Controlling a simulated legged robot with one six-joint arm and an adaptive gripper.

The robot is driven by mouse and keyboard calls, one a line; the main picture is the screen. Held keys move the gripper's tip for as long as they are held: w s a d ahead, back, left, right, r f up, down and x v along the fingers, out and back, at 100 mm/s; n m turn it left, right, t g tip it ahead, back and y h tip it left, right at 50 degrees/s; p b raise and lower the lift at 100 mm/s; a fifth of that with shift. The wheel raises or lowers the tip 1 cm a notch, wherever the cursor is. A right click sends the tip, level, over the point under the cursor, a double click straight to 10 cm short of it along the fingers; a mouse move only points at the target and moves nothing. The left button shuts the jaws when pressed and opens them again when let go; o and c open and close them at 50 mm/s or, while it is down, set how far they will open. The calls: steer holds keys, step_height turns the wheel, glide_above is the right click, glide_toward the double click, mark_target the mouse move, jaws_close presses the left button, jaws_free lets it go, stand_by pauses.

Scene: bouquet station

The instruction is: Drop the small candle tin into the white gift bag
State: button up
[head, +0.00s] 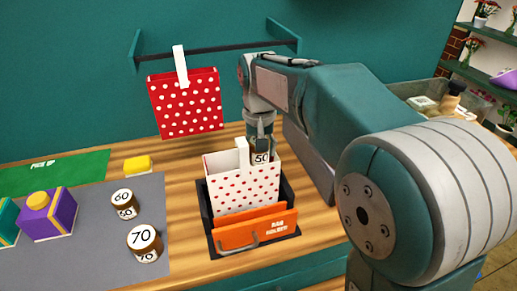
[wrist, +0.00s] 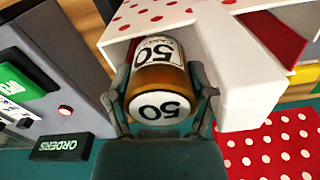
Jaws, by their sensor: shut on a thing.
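The small candle tin, amber with a white "50" label, shows in the head view (head: 261,158) and large in the wrist view (wrist: 158,72). My gripper (head: 260,143) is shut on it, with a finger on each side in the wrist view (wrist: 160,98). The white gift bag (head: 243,190) with red dots stands upright and open in the holder. The tin is at the bag's mouth, near its back right, beside the upright white handle (head: 242,153).
An orange bag holder (head: 255,231) sits in a black tray around the bag. Tins marked 60 (head: 124,204) and 70 (head: 145,243) and a purple box (head: 47,216) stand on the grey mat (head: 95,265). A red dotted bag (head: 186,103) hangs behind from a rail.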

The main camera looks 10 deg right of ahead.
steer(key=shift+s+f, duration=0.15)
steer(key=shift+f, duration=0.35)
steer(key=o, duration=1.2)
steer(key=shift+o, duration=0.2)
steer(key=shift+d, duration=0.1)
steer(key=shift+r, duration=1)
steer(key=shift+w+r, duration=0.2)
steer(key=shift+r, duration=2.95)
